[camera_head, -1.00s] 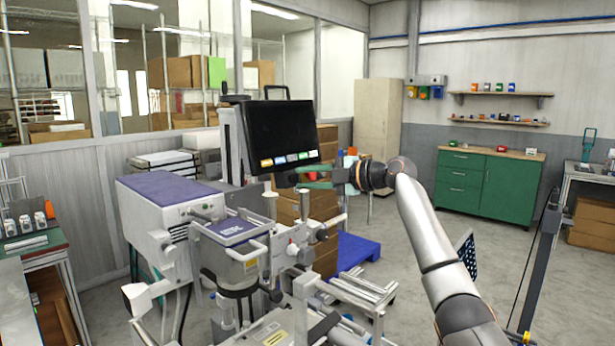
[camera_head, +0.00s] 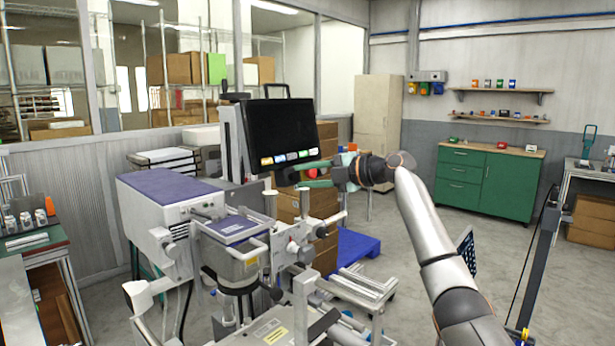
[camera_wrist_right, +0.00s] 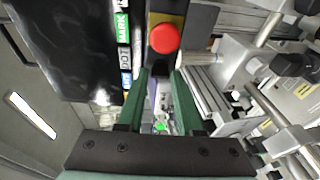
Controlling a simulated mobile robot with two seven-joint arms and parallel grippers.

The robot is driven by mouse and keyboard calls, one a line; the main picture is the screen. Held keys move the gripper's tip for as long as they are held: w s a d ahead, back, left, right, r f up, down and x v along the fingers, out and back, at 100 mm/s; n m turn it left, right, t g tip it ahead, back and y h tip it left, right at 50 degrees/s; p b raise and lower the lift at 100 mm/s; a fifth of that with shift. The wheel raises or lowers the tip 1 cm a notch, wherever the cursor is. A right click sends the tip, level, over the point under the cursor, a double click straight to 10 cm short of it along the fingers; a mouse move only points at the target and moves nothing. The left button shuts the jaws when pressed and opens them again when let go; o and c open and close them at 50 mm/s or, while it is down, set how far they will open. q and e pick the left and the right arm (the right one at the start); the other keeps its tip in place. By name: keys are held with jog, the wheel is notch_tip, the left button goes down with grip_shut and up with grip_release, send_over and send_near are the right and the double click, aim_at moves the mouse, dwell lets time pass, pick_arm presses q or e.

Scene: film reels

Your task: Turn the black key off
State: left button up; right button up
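I cannot make out the black key clearly; the spot between my right fingertips is dark and partly hidden. A round red button (camera_wrist_right: 165,38) on a yellow and black panel (camera_wrist_right: 154,62) is just beyond the fingertips in the right wrist view. The panel is beside the black screen (camera_head: 282,128) of the machine. My right gripper (camera_wrist_right: 161,72) has two green fingers with a gap between them, and I see nothing clearly held. In the head view the right gripper (camera_head: 302,175) is by the screen's lower right. My left gripper is not in view.
The white and purple machine (camera_head: 168,189) fills the left and centre, with metal bars and knobs near my right gripper. Cardboard boxes (camera_head: 325,205) and a blue pallet (camera_head: 357,246) are behind it. A green cabinet (camera_head: 487,182) stands far right, with open floor before it.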

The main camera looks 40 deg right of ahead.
jog(key=shift+o, duration=0.3)
jog(key=shift+s, duration=0.1)
jog(key=b+v, duration=0.4)
jog(key=v, duration=0.8)
jog(key=shift+s+d+r, duration=0.1)
jog(key=shift+s, duration=0.05)
